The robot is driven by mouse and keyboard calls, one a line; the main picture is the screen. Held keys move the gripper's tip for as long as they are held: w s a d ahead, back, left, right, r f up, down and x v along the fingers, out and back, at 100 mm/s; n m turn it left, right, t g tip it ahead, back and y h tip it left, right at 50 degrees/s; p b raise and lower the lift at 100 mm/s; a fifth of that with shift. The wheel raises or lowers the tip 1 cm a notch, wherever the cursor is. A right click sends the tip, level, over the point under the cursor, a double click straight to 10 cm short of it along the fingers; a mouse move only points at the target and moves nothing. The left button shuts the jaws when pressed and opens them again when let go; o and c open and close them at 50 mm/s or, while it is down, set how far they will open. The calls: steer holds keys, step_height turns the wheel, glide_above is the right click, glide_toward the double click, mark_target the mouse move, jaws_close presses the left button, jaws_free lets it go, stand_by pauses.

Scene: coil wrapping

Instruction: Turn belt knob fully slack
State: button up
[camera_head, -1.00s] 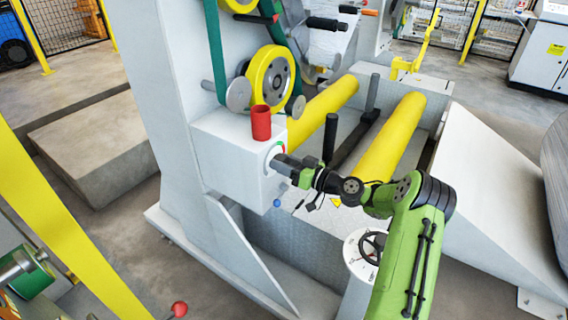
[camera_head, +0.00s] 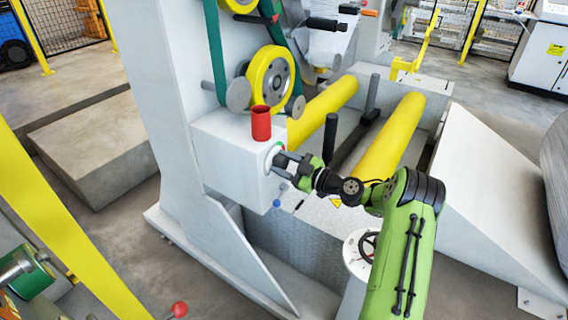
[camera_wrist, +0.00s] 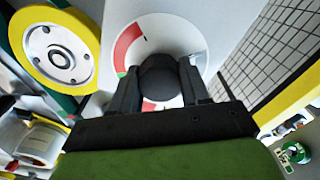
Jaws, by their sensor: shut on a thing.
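The belt knob (camera_wrist: 160,84) is round and black, in front of a white dial (camera_wrist: 140,45) with a red arc and a small green part at its left. In the wrist view, my gripper (camera_wrist: 160,70) has one finger on each side of the knob and is shut on it. In the head view, my gripper (camera_head: 281,161) is at the right face of the white box (camera_head: 230,160). There its fingers and wrist hide the knob and most of the dial. I cannot read a pointer on the dial.
A red cup-shaped part (camera_head: 261,123) stands on top of the box. A yellow wheel (camera_head: 270,75) with a green belt (camera_head: 215,50) is above it. Yellow rollers (camera_head: 390,140) and an upright black handle (camera_head: 330,137) are close to my arm.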

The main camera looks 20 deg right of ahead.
steer(key=shift+f+n, duration=0.2)
steer(key=shift+n, duration=0.1)
stand_by(0.4)
steer(key=o, duration=1.1)
steer(key=shift+r, duration=0.1)
steer(key=shift+c, duration=0.2)
steer(key=p+v, duration=0.2)
steer(key=v, duration=1.3)
steer(key=shift+s+d, duration=0.2)
steer(key=shift+s, duration=0.15)
steer(key=shift+a, duration=0.1)
